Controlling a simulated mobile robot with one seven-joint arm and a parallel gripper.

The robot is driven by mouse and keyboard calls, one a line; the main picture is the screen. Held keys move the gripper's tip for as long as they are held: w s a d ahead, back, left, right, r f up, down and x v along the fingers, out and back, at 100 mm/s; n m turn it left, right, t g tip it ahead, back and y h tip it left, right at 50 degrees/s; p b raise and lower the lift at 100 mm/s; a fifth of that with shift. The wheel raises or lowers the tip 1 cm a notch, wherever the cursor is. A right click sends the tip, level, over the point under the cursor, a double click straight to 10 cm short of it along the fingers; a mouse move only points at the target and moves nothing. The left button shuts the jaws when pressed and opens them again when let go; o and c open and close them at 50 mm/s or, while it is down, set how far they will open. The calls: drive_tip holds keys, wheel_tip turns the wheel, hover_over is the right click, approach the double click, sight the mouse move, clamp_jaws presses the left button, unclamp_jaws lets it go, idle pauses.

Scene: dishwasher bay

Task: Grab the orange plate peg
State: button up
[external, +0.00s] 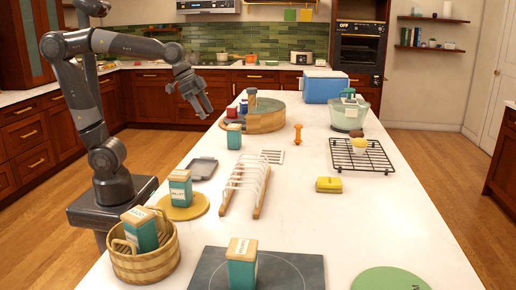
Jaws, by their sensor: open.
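The orange plate peg (298,134) stands on the white counter in the external view. It is slim, with a wider top and bottom, and nothing hides it. My gripper (206,110) is open and empty. It hangs at the counter's left side, to the left of the peg in the picture and well apart from it. Its fingers point downward.
A round wooden container (266,122) stands left of the peg, and a white slotted piece (271,157) lies in front. A wooden dish rack (245,187), a black wire rack (361,157) and a yellow block (328,185) are nearby.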

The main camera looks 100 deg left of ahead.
drive_tip(key=w+a, duration=0.9)
drive_tip(key=w, duration=0.3)
drive_tip(key=t, duration=0.1)
hover_over(300, 140)
drive_tip(key=s, duration=0.6)
wheel_tip(300, 140, down, 12)
drive_tip(key=x, duration=1)
drive_tip(key=shift+w+a+f, duration=0.2)
drive_tip(key=shift+w+a, duration=0.1)
drive_tip(key=shift+a, duration=0.1)
drive_tip(key=shift+c, duration=0.4)
drive_tip(key=c, duration=1)
drive_tip(key=shift+r, duration=0.15)
